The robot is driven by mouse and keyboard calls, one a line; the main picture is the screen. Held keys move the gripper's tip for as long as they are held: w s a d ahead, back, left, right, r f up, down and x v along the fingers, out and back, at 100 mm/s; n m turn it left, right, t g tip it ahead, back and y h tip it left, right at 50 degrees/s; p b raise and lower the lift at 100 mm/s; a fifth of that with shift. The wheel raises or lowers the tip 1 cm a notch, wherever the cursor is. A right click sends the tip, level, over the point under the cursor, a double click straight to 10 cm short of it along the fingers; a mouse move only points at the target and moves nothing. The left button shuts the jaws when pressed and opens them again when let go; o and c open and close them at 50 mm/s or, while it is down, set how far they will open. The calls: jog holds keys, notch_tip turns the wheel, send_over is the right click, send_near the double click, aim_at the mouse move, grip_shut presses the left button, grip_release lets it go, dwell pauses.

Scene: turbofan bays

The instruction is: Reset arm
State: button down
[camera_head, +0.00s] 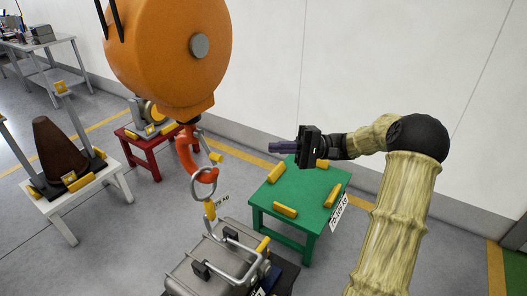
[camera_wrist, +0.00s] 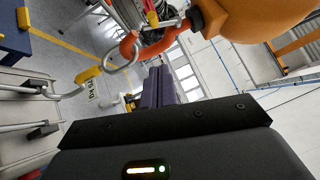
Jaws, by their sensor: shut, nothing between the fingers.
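My gripper (camera_head: 284,147) is held up in the air above the back part of the green table (camera_head: 262,200), with its fingers pointing left. In the wrist view its dark fingers (camera_wrist: 159,86) lie together, with nothing between them. My arm, in a pale cover, comes up from the lower right and bends at a black elbow. The gripper is apart from the orange hoist (camera_head: 170,50) and its hook (camera_head: 186,155), which hang to its left.
A metal ring (camera_head: 203,184) hangs on the hook above a grey case (camera_head: 215,268). A red stand (camera_head: 146,158) and a white table with a brown cone (camera_head: 60,152) stand left. Yellow blocks sit on the green table. A pale wall is behind; floor at the right is clear.

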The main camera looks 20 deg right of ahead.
jog(key=shift+d, duration=0.15)
dwell(0.3)
jog(key=s+a+f+g+h, duration=0.3)
jog(key=s+a+f+h, duration=0.45)
jog(key=a+f, duration=0.2)
jog(key=s+d+f+n+t+h, duration=0.1)
jog(key=s+t+h, duration=0.1)
jog(key=s+h, duration=0.4)
jog(key=s+d+f+n+t+h, duration=0.2)
jog(key=s+h, duration=0.3)
jog(key=h, duration=0.1)
jog(key=shift+s, duration=0.4)
